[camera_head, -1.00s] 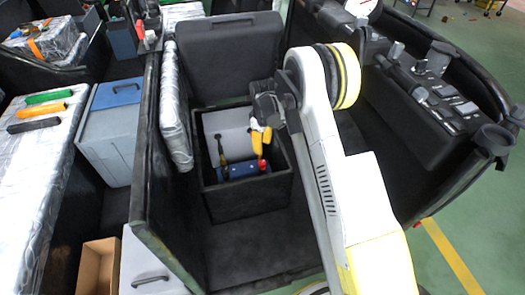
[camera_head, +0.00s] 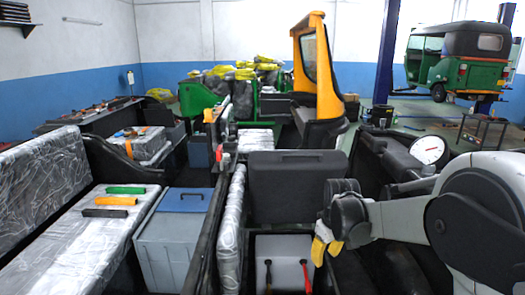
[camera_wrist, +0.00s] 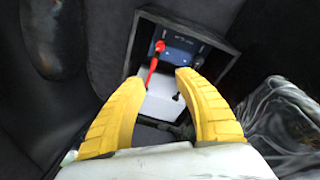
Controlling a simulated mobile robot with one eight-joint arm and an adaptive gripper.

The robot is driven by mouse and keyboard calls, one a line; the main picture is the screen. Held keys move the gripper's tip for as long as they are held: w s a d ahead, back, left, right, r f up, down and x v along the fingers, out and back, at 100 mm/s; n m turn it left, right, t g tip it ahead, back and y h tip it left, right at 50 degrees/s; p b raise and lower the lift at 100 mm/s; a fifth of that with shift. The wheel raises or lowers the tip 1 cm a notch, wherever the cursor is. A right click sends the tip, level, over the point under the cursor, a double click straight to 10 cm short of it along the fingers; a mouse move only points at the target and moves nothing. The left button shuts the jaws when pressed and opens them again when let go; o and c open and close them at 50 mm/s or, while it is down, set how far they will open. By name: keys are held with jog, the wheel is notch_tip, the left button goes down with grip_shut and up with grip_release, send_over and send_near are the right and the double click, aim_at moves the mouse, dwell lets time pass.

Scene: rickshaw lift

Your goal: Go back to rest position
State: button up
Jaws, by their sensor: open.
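My gripper (camera_head: 328,240) has yellow fingers and hangs above an open black box at the lower middle of the head view. In the wrist view, my gripper (camera_wrist: 163,90) is open, its fingers spread apart with nothing between them. Beyond the fingertips, inside the dark box (camera_wrist: 232,62), are a blue unit (camera_wrist: 183,54), a red-handled tool (camera_wrist: 158,50) and a pale block (camera_wrist: 160,97). In the head view, the red-handled tool (camera_head: 305,270) and a dark-handled tool (camera_head: 268,272) stand against a pale surface. My arm comes in from the right.
A dark upright lid or seat back (camera_head: 290,187) stands behind the box. A plastic-wrapped bench (camera_head: 90,235) with green, orange and black bars lies left, beside a grey box with a blue lid (camera_head: 180,235). A yellow cab frame (camera_head: 320,70) and green rickshaw (camera_head: 460,60) stand farther back.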

jog(key=s+r+m+t, duration=0.2)
jog(key=s+r+m, duration=0.1)
jog(key=s+r, duration=0.8)
jog(key=s+m+t, duration=0.2)
jog(key=s+m, duration=0.1)
jog(key=s, duration=1.2)
jog(key=shift+s+f+t, duration=0.25)
jog(key=shift+f+t, duration=0.15)
